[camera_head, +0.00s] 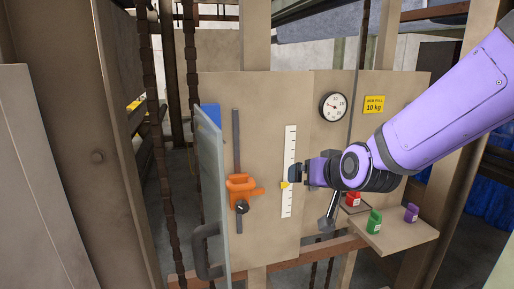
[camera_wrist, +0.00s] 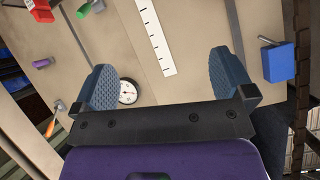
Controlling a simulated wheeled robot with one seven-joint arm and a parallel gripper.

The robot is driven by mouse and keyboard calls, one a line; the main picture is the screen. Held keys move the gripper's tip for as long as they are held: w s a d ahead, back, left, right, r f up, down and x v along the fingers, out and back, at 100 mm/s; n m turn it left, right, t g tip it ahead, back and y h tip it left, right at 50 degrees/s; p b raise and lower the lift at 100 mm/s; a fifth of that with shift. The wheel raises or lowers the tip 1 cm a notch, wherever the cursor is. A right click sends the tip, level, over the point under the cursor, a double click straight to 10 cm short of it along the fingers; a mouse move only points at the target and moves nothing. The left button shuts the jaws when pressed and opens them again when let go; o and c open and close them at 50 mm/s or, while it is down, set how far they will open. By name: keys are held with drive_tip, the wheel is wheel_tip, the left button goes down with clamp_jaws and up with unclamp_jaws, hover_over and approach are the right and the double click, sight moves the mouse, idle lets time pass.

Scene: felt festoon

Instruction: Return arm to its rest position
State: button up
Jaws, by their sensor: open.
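My purple arm reaches in from the right in the head view. The scale strip also shows in the wrist view (camera_wrist: 153,35), behind the fingers. Whether a finger touches the panel cannot be told.
An orange handle (camera_head: 242,187) sits on a dark vertical rail. A glass door (camera_head: 211,190) stands open left. A gauge (camera_head: 333,106) and yellow sign (camera_head: 374,105) are on the panel.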

drive_tip(key=s+d+r+g+h, duration=0.1)
drive_tip(key=s+d+r+g, duration=0.2)
drive_tip(key=s+d, duration=0.5)
drive_tip(key=s+d+r+g+h, duration=0.2)
drive_tip(key=s+d, duration=0.7)
drive_tip(key=s, duration=0.6)
wheel_tip(320, 180, up, 2)
drive_tip(key=shift+s+d+r+m+g+h, duration=0.2)
drive_tip(key=shift+s+m+g+h, duration=0.1)
drive_tip(key=shift+m+g, duration=0.15)
idle(0.4)
